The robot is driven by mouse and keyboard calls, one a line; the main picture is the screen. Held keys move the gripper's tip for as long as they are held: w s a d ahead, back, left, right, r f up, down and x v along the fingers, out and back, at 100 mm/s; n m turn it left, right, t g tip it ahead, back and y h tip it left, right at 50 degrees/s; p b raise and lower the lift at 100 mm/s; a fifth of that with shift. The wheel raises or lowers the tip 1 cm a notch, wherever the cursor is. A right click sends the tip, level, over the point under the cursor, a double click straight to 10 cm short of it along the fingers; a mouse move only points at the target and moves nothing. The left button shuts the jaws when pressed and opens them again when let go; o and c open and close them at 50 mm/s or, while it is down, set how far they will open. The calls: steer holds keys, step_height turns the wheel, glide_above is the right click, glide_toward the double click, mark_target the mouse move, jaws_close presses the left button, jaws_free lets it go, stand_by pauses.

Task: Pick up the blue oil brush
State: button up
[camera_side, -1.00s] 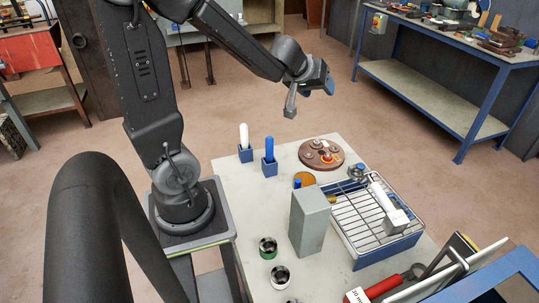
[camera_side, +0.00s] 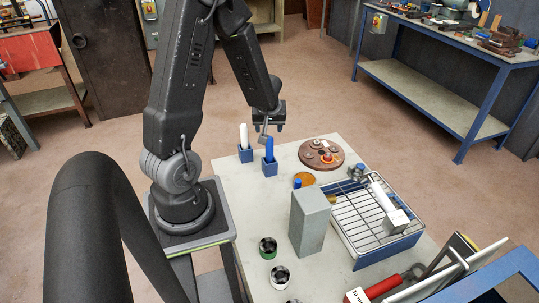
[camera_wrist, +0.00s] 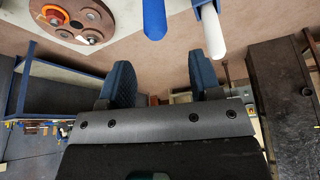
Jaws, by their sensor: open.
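The blue oil brush (camera_side: 269,148) stands upright in a small blue block holder (camera_side: 270,168) near the back left of the table. In the wrist view its blue handle (camera_wrist: 154,18) shows at the top edge, between the lines of the two fingers but beyond them. My gripper (camera_side: 272,125) is just above the brush in the side view, pointing down, apart from it as far as I can tell. In the wrist view my gripper (camera_wrist: 163,80) has its two dark blue fingers apart with nothing between them.
A white-handled brush (camera_side: 244,135) stands in its own blue holder (camera_side: 245,154) close on the left. A round brown board (camera_side: 320,154) with several round parts is to the right. A tall grey block (camera_side: 309,222) and a wire-rack tray (camera_side: 349,240) stand nearer the front.

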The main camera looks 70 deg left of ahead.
mark_target(270, 138)
steer(key=shift+x, duration=1.6)
steer(key=shift+d+x, duration=0.15)
steer(key=shift+x, duration=0.75)
steer(key=shift+d+x, duration=0.15)
steer(key=shift+x, duration=0.8)
steer(key=shift+d+x, duration=0.2)
steer(key=shift+x, duration=0.7)
steer(key=shift+f, duration=0.2)
steer(key=shift+c, duration=0.5)
steer(key=c, duration=0.9)
